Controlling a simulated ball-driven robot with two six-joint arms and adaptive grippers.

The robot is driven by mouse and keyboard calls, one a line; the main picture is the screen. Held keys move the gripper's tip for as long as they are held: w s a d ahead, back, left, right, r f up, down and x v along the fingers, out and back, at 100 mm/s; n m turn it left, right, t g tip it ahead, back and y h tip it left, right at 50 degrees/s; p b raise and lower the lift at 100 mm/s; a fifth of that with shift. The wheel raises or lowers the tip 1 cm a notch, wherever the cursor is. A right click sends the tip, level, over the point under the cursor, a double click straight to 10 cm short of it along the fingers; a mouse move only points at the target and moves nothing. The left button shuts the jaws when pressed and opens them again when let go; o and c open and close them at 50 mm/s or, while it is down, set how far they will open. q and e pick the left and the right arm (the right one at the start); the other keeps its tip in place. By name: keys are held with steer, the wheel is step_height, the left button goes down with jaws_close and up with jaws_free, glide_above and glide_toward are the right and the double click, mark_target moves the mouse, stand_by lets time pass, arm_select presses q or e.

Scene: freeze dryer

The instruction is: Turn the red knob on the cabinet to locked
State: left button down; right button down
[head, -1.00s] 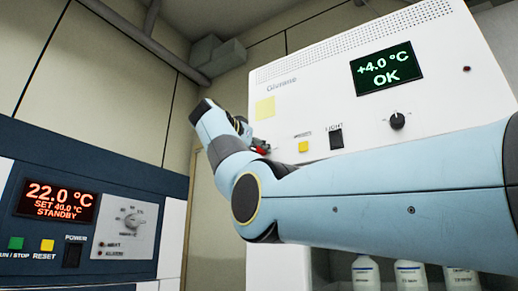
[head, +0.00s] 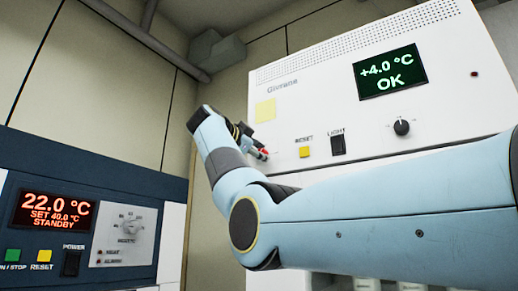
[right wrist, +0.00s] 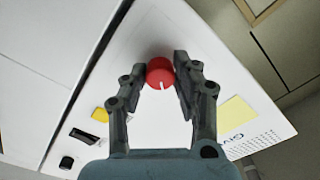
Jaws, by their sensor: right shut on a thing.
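The white cabinet (head: 320,90) has a green display reading +4.0 °C OK. The red knob (right wrist: 161,74) is on its front panel, with a white pointer line on its face. In the right wrist view the knob sits between the two fingertips of my right gripper (right wrist: 160,78), which is shut on it. In the head view only a bit of the red knob (head: 263,154) shows beside my right gripper (head: 258,150); the rest is hidden. I cannot read any markings around the knob. My left gripper is not in view.
A yellow reset button (head: 305,152), a black light switch (head: 338,145) and a black dial (head: 402,127) lie right of the knob. A yellow note (head: 265,110) is above. A dark blue unit (head: 110,195) with a 22.0 °C display (head: 53,209) stands at left.

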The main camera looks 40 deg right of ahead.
steer(key=m+p, duration=0.3)
steer(key=m, duration=0.7)
steer(key=shift+m, duration=0.4)
stand_by(0.4)
steer(key=c, duration=1)
jaws_free()
steer(key=shift+a, duration=0.15)
steer(key=v, duration=1.1)
steer(key=shift+s+a, duration=0.15)
steer(key=shift+a, duration=0.25)
